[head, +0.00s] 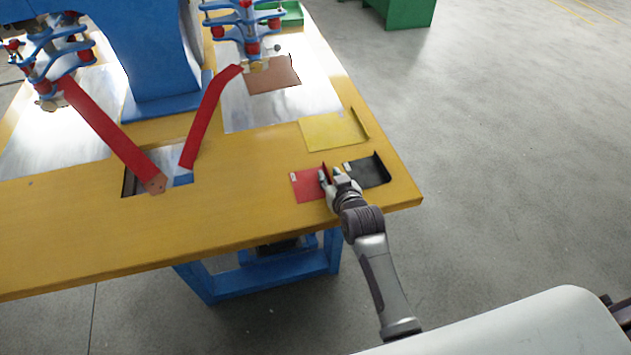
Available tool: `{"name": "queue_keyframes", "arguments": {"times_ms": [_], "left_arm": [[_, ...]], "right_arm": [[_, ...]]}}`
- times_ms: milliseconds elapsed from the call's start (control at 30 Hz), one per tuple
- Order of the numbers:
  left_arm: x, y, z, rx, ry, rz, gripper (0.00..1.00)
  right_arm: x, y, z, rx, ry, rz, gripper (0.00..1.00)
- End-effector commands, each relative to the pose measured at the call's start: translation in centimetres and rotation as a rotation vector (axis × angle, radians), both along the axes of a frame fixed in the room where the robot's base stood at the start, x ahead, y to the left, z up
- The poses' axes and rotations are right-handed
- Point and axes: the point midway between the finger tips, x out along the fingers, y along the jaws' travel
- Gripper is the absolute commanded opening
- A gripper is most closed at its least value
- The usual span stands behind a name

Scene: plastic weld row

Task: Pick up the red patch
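The red patch (307,186) lies flat near the right front corner of the yellow table, with a thin upright edge along its right side and a small pale label at its left. My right gripper (330,174) is at the red patch's right edge, low over the table. Its fingertips look apart, with the upright red edge close to or between them; contact cannot be made out. The gripper hides part of that edge. My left gripper is not in view.
A black patch (374,171) lies just right of the gripper, and a yellow patch (331,133) behind it. A brown patch (272,76) lies on a metal plate (238,105). A blue machine with red arms (112,137) occupies the left. The table's front edge (200,252) is clear.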

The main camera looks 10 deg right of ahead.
Motion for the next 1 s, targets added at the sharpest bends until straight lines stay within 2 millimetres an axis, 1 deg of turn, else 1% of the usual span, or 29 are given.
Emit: {"name": "queue_keyframes", "arguments": {"times_ms": [33, 100, 133, 500, 633, 767, 867, 900, 1000], "left_arm": [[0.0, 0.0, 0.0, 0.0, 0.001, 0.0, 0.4], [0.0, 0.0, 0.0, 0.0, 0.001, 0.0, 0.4], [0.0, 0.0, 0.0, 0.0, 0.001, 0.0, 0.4], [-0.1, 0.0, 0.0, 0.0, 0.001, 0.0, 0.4], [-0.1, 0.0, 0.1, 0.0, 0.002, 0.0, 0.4], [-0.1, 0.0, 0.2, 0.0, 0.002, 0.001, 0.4], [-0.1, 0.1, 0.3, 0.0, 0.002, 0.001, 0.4], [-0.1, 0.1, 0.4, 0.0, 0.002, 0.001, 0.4], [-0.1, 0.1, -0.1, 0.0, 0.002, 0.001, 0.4]], "right_arm": [[0.0, 0.0, 0.0, 0.0, 0.0, 0.0, 0.16], [0.0, 0.0, 0.0, 0.0, 0.0, 0.0, 0.04], [0.0, 0.0, 0.0, 0.0, 0.0, 0.0, 0.0], [0.0, 0.0, 0.0, 0.0, 0.0, 0.0, 0.0], [0.0, 0.0, 0.5, 0.0, 0.0, 0.0, 0.0], [0.0, 0.0, 1.9, 0.0, -0.002, 0.0, 0.0], [0.0, 0.0, 3.7, 0.0, -0.004, 0.0, 0.0], [0.0, 0.0, 4.5, 0.0, -0.004, 0.0, 0.0], [2.6, 0.1, 5.6, 0.001, -0.006, 0.001, 0.0]]}}
